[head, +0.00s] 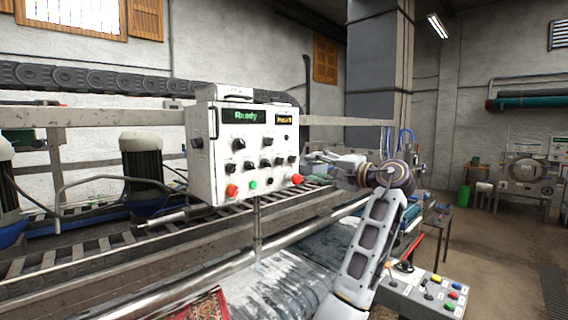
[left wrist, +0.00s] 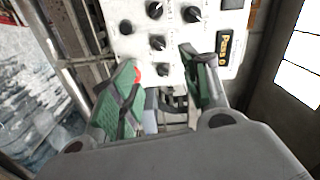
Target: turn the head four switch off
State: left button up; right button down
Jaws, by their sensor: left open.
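The white control box (head: 243,152) carries a green "Ready" display, a smaller yellow display and rows of black knob switches. Their labels are too small to read, so I cannot tell for certain which is head four. The rightmost lower-row switch (head: 292,159) sits above the right red button (head: 297,179). My left gripper (head: 312,157) is just right of the box. In the left wrist view its green fingers (left wrist: 160,60) are open and empty, facing the panel. A black knob (left wrist: 162,70) shows between them; contact cannot be seen. My right gripper is out of view.
The red button (left wrist: 136,72) shows by one fingertip in the left wrist view. A grey console (head: 425,290) with coloured buttons stands at lower right. A roller conveyor (head: 100,245) runs below the box. Floor (head: 490,250) is open at right.

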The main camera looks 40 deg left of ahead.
aim_at(283, 162)
pick_arm(q)
jog(key=a+p, duration=0.1)
jog(key=a, duration=0.3)
jog(key=a+p, duration=0.1)
jog(key=a, duration=0.3)
jog(key=w+a+p, duration=0.1)
jog(key=a, duration=0.3)
jog(key=shift+a, duration=0.3)
jog(key=shift+w+a+p, duration=0.1)
jog(key=shift+a+p, duration=0.25)
jog(key=shift+a, duration=0.3)
jog(key=c, duration=0.8)
grip_shut()
